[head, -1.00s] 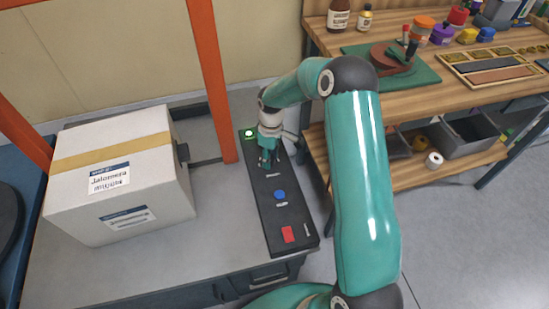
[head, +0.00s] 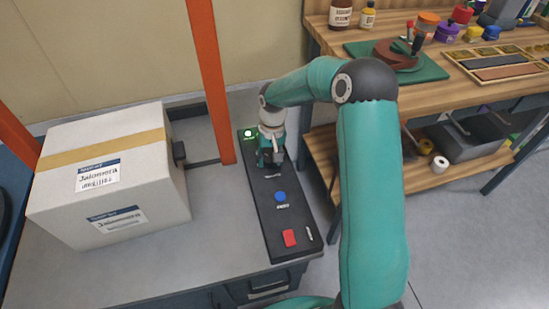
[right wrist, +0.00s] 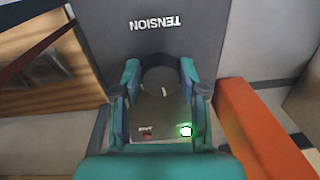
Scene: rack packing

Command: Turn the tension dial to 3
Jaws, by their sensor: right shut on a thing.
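The tension dial (right wrist: 159,72) is a dark round knob in the right wrist view, with a small white mark on its side towards the green light. The upside-down word TENSION stands beside it on the dark control panel (head: 262,205). My right gripper (right wrist: 160,84) points down over the panel, its two fingers on opposite sides of the dial and shut on it. In the head view my right gripper (head: 271,160) hides the dial. No scale numbers can be read. My left gripper is not in view.
A taped white carton (head: 110,180) stands to the left, past an orange post (head: 210,85). A wooden workbench (head: 410,90) with tools is to the right.

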